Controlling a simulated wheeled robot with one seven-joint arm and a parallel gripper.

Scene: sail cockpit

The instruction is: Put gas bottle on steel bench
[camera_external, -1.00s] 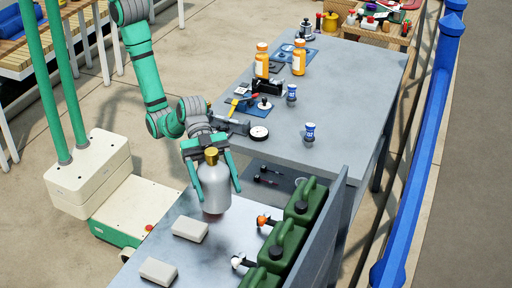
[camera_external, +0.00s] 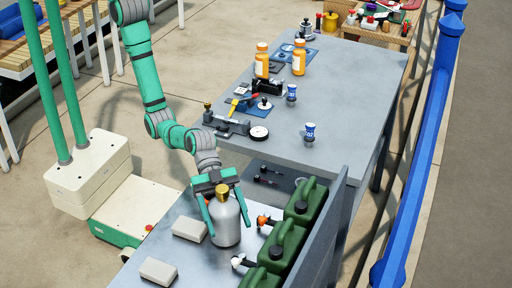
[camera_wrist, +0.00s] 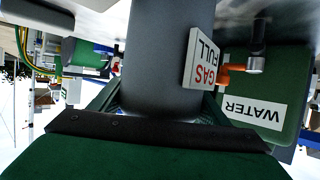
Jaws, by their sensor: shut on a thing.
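The gas bottle (camera_external: 226,225) is a silver-grey cylinder with a brass cap, upright. My gripper (camera_external: 229,230) is shut on it, one finger on each side. The bottle is over the lower metal surface (camera_external: 185,207); I cannot tell whether its base touches. In the wrist view the bottle (camera_wrist: 168,60) is a dark grey cylinder beyond the gripper's body. A larger grey bench (camera_external: 350,95) stands behind; which of the two surfaces is the steel bench is not marked.
Green jerrycans (camera_external: 303,203) with taps stand close right of the bottle; one (camera_wrist: 262,105) reads WATER. White blocks (camera_external: 190,229) lie left; a sign (camera_wrist: 204,62) reads GAS FULL. The larger bench holds orange bottles (camera_external: 262,60), a scale (camera_external: 228,124) and small items.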

